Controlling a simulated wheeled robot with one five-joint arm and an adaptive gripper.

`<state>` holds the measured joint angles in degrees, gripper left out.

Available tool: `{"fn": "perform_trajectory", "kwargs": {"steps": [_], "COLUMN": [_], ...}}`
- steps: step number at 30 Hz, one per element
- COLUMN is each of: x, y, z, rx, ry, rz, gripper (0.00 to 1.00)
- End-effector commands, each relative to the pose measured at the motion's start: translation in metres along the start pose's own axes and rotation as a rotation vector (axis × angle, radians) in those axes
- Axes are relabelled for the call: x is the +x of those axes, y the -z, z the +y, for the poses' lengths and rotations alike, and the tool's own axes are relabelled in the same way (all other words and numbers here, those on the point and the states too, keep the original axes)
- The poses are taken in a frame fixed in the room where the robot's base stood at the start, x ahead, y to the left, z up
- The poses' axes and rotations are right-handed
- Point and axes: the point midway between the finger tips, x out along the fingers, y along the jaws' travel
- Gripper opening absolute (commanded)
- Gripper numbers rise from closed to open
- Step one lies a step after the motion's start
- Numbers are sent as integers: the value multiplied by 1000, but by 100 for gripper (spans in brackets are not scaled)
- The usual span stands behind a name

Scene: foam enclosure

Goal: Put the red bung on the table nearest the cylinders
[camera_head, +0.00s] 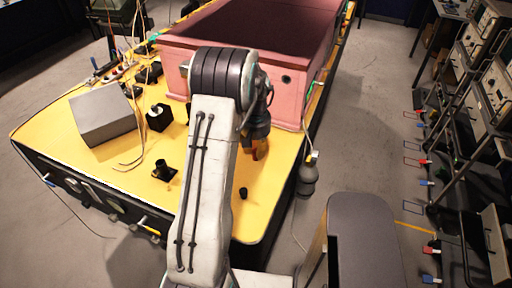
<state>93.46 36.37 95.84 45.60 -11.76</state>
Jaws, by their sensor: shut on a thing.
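My gripper (258,152) hangs over the right part of the yellow table (215,222), in front of the pink foam enclosure. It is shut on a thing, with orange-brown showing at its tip. I cannot tell from this view whether that is the red bung, as the jaws are small and partly dark. No other red bung shows clearly. A small black bung-like piece (243,192) stands on the table, nearer me and a little left of the gripper. I cannot make out any cylinders with certainty.
The pink foam enclosure (292,108) fills the back of the table. A grey box (102,114), cables and black fittings (158,117) crowd its left side. A grey-topped stand (362,225) is front right; racks (480,90) line the far right.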

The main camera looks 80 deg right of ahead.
Motion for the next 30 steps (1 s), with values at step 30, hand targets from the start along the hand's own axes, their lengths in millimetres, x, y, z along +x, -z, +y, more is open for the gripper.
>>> {"fn": "perform_trajectory", "kwargs": {"steps": [30], "x": [64], "y": [-2], "z": [0], "rx": [-2], "ry": [7], "rz": [-35], "gripper": [0]}}
